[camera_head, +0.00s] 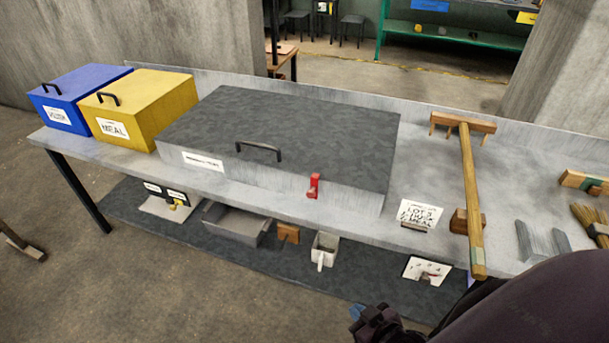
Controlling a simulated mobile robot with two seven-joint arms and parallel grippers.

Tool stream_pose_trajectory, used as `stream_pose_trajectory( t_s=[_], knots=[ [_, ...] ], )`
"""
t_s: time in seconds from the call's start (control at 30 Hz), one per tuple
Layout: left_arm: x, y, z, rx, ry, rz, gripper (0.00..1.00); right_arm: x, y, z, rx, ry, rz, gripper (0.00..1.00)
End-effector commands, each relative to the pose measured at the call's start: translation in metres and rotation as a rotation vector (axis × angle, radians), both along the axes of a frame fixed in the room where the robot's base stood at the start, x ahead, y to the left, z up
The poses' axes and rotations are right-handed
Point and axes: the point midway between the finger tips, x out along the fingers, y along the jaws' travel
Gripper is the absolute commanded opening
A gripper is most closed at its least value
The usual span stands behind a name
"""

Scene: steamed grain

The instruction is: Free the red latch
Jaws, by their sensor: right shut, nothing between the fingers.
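The red latch (314,186) sits upright on the front face of a large grey box (300,130), right of its black handle (258,150). The box's dark lid is closed, and a white label (203,161) is on its front left. My right gripper (366,322) is low at the bottom of the view, in front of the table and well below the latch. It is shut and empty, and apart from the latch. My left gripper is not in view.
Blue (72,98) and yellow (140,108) boxes stand left on the grey table. A wooden rake (468,180) lies to the right, its handle end at the front edge, near a lettered card (419,214). A lower shelf (340,282) holds a grey tray (237,224) and a small white scoop (324,248).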

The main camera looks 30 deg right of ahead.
Motion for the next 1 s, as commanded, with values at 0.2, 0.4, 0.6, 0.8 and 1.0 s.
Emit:
stream_pose_trajectory(
  t_s=[0.2, 0.4, 0.6, 0.8, 1.0],
  knots=[
    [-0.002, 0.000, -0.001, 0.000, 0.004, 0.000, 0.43, -0.003, 0.000, -0.001, 0.000, 0.006, -0.002, 0.00],
    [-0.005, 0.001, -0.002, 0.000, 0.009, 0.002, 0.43, -0.005, -0.002, -0.003, -0.001, 0.010, -0.003, 0.00],
    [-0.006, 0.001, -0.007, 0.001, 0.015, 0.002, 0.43, 0.018, -0.011, 0.003, 0.164, -0.060, -0.083, 0.00],
    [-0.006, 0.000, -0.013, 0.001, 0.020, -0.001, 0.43, 0.076, -0.042, 0.023, 0.662, -0.238, -0.294, 0.00],
    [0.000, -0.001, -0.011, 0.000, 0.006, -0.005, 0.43, 0.128, -0.083, 0.055, 1.192, -0.407, -0.464, 0.00]
  ],
)
